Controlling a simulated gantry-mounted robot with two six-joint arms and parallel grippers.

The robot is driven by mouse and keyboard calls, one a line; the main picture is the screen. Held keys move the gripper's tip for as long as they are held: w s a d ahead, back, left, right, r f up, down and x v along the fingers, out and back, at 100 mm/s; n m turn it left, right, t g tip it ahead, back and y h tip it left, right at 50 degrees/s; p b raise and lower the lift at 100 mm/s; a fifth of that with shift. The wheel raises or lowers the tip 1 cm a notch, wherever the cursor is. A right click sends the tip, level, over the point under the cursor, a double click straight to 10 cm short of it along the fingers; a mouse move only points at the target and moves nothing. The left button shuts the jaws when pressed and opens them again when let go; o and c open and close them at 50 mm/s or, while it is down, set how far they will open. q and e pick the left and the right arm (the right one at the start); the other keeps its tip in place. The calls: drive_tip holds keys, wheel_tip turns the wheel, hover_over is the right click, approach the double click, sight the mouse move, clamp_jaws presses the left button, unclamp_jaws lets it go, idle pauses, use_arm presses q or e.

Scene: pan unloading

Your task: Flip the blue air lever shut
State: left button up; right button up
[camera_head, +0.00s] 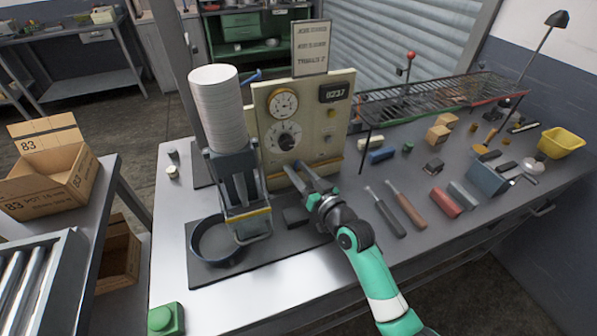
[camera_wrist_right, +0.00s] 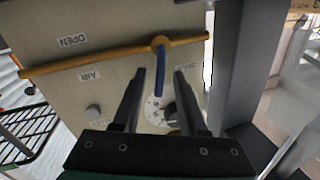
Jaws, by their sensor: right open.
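In the right wrist view, the blue air lever (camera_wrist_right: 160,72) is joined to a yellow pipe (camera_wrist_right: 95,59) on a cream panel and stands across the pipe. The panel carries the labels OPEN, AIR and a partly covered one at right. My right gripper (camera_wrist_right: 159,73) is open, with the lever showing between its fingertips; I cannot tell if they touch it. In the head view, my right gripper (camera_head: 296,172) is at the foot of the cream panel (camera_head: 340,118), and I cannot make out the lever there. My left gripper is not in view.
A tall stack of pale discs (camera_head: 217,105) stands left of the panel above a dark pan (camera_head: 217,240). A wire rack (camera_head: 440,97) stands at the right. Hand tools (camera_head: 385,212) and small blocks lie right of my arm.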

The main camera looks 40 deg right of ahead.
clamp_jaws()
drive_tip(key=shift+w+a+r+n+p, duration=0.1)
drive_tip(key=shift+a+r+n+p, duration=0.15)
drive_tip(key=shift+n+p, duration=0.3)
drive_tip(key=shift+a+n+g, duration=0.2)
drive_tip(key=shift+n+g, duration=0.1)
drive_tip(key=shift+n, duration=0.35)
drive_tip(key=shift+f, duration=0.15)
unclamp_jaws()
